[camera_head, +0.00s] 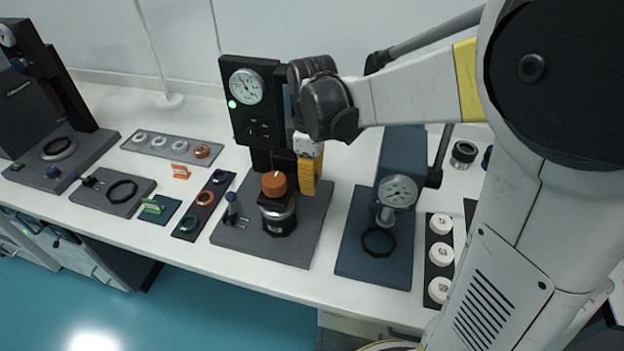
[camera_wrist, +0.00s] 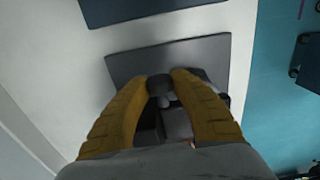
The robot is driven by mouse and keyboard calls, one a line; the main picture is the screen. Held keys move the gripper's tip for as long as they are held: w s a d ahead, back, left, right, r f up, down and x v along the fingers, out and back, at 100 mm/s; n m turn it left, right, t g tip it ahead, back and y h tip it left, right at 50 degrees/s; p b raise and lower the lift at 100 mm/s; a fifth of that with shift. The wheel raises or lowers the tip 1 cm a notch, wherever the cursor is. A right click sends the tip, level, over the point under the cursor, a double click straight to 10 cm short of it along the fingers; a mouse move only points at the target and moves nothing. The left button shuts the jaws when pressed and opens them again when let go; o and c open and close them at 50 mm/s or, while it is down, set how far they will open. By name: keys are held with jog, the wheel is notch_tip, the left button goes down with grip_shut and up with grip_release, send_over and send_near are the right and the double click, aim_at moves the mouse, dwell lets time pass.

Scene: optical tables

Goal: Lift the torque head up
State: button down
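The middle station has a black upright with a round dial, a dark base plate, and an orange-capped cylinder (camera_head: 275,184) on the plate. I take the torque head to be the dark part on this upright, largely hidden behind my wrist and fingers. My gripper (camera_head: 308,192) points down beside the upright, just right of the orange cap. In the wrist view the yellow fingers of my gripper (camera_wrist: 162,77) stand apart on either side of a dark rounded knob (camera_wrist: 160,86). The fingertips look very close to the knob's sides. Whether they press on it is unclear.
A blue-grey gauge stand (camera_head: 398,190) stands close on the right, with a strip of white discs (camera_head: 439,254) beyond it. A ring tray (camera_head: 204,201) lies to the left. The table's front edge is just before the base plate (camera_head: 262,243).

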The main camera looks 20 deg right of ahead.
notch_tip(320, 180, up, 8)
jog(key=p, duration=0.6)
jog(key=shift+d+r+p, duration=0.1)
jog(key=shift+r+p, duration=0.1)
jog(key=shift+p, duration=0.15)
jog(key=shift+f, duration=0.1)
jog(key=c, duration=1.4)
grip_release()
jog(key=o, duration=0.3)
jog(key=shift+s+d, duration=0.15)
notch_tip(320, 180, up, 12)
